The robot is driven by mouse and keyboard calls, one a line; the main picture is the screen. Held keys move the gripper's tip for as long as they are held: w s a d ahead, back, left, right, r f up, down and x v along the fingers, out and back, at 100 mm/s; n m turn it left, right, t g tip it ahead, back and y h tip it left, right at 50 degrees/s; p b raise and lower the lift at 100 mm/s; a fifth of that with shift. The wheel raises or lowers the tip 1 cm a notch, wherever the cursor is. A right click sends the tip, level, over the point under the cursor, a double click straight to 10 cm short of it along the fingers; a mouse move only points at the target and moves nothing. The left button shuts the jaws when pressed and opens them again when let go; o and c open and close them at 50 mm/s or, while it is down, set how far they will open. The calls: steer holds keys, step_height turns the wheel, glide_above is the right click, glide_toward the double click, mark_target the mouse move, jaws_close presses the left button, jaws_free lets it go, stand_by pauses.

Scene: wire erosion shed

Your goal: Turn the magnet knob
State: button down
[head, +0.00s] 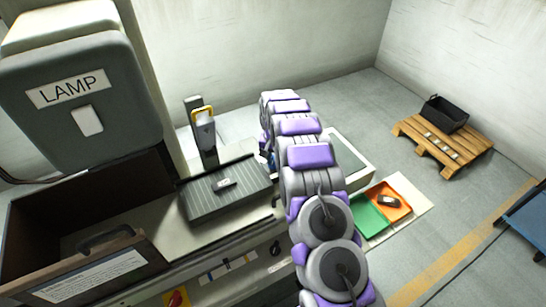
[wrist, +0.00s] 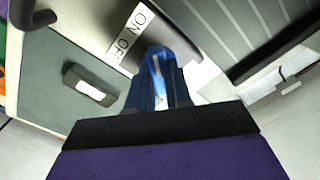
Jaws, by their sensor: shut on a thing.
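The magnet chuck is a dark ribbed plate (head: 228,198) on the machine bed in the head view. Its ribs also show at the top right of the wrist view (wrist: 225,30). A white ON/OFF label (wrist: 130,33) lies beside my fingertips. My gripper (wrist: 158,62) has blue fingers, shut on the magnet knob at the plate's end by the label. The fingers hide nearly all of the knob, so its turn position cannot be told. In the head view my arm mostly hides the gripper and the knob.
A small metal part (head: 224,184) lies on the ribbed plate. The LAMP housing (head: 75,95) hangs at left. A grey-green tray (wrist: 50,75) holds a dark block (wrist: 90,85) beside my gripper. Green (head: 368,217) and orange (head: 390,201) trays and a pallet (head: 445,146) stand at right.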

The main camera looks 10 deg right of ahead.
mark_target(273, 160)
steer(key=shift+m, duration=0.5)
steer(key=c, duration=1)
jaws_free()
steer(key=shift+c, duration=0.2)
step_height(273, 160, up, 17)
steer(key=p, duration=0.1)
steer(key=shift+r, duration=0.15)
steer(key=shift+a, duration=0.1)
